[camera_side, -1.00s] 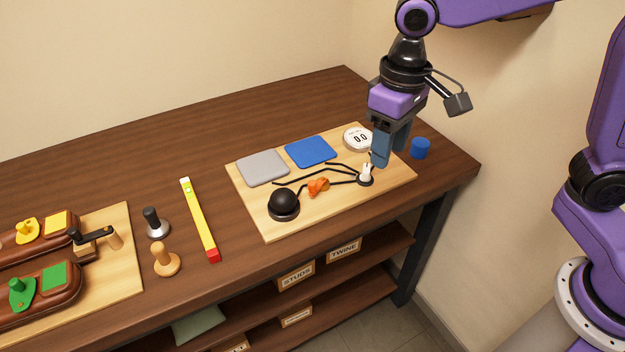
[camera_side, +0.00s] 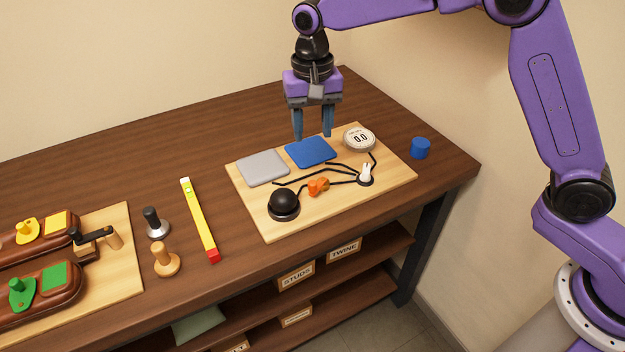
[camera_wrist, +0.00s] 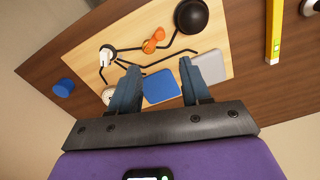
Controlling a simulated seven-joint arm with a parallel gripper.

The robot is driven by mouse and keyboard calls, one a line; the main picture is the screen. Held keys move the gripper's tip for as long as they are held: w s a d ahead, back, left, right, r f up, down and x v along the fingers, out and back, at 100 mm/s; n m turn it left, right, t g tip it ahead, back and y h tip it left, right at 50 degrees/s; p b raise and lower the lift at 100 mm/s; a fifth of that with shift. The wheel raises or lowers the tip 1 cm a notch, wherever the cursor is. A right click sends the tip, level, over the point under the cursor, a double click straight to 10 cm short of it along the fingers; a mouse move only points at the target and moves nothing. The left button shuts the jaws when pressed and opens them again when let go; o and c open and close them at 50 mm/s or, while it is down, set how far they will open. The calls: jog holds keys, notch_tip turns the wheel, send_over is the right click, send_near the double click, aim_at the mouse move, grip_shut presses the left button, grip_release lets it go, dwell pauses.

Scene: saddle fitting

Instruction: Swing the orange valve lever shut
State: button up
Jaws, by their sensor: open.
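The orange valve lever (camera_side: 318,187) sits on black tubing in the middle of the pale wooden board (camera_side: 240,190). It also shows in the wrist view (camera_wrist: 153,41), near the top, between a black dome and a white nozzle. Its exact angle is too small to tell. My gripper (camera_side: 313,135) is open and empty, with its two blue-grey fingers pointing down above the blue pad (camera_side: 311,152). It is behind the lever and apart from it. In the wrist view the open fingers (camera_wrist: 160,80) reach toward the board, with the blue pad between them.
On the board are a grey pad (camera_side: 262,168), a black dome (camera_side: 284,202), a white nozzle (camera_side: 366,174) and a round gauge (camera_side: 359,138) reading 0.0. A blue cylinder (camera_side: 420,148) stands right of the board. A yellow level (camera_side: 200,222) lies left. The table behind is clear.

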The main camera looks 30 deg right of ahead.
aim_at(313, 182)
notch_tip(313, 182, down, 14)
jog(key=shift+f, duration=0.2)
dwell(0.4)
grip_shut()
